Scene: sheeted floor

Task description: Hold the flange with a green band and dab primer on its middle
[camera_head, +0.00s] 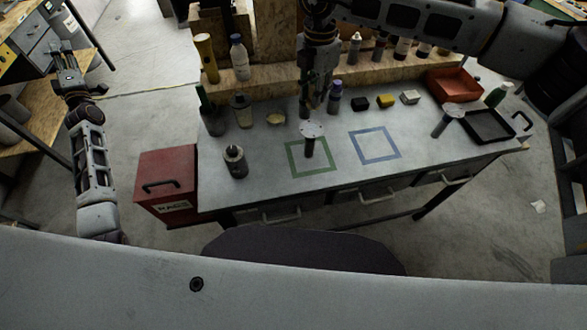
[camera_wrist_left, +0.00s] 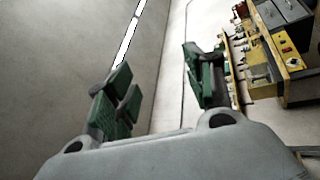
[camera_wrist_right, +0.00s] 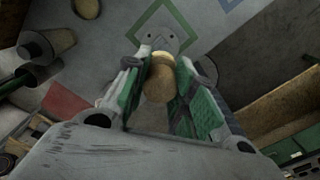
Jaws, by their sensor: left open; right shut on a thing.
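A flange (camera_head: 312,131) with a pale round plate on a dark stem stands upright in the green square outline (camera_head: 292,160) on the bench; I cannot make out a green band. It also shows in the right wrist view (camera_wrist_right: 164,36). A second, similar flange (camera_head: 454,112) stands at the right. My right gripper (camera_head: 317,98), above and behind the first flange, is shut on a brush with a rounded brown handle (camera_wrist_right: 159,82) and a pale end. My left gripper (camera_head: 65,62) is open and empty, out over the floor left of the bench; its spread fingers show in its wrist view (camera_wrist_left: 155,88).
A dark can (camera_head: 235,162) stands front left, near a red box (camera_head: 166,180). Bottles, a yellow sponge (camera_head: 276,118) and small blocks line the back. A blue square outline (camera_head: 375,145) is empty. A black tray (camera_head: 489,127) and a red bin (camera_head: 454,84) are at right.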

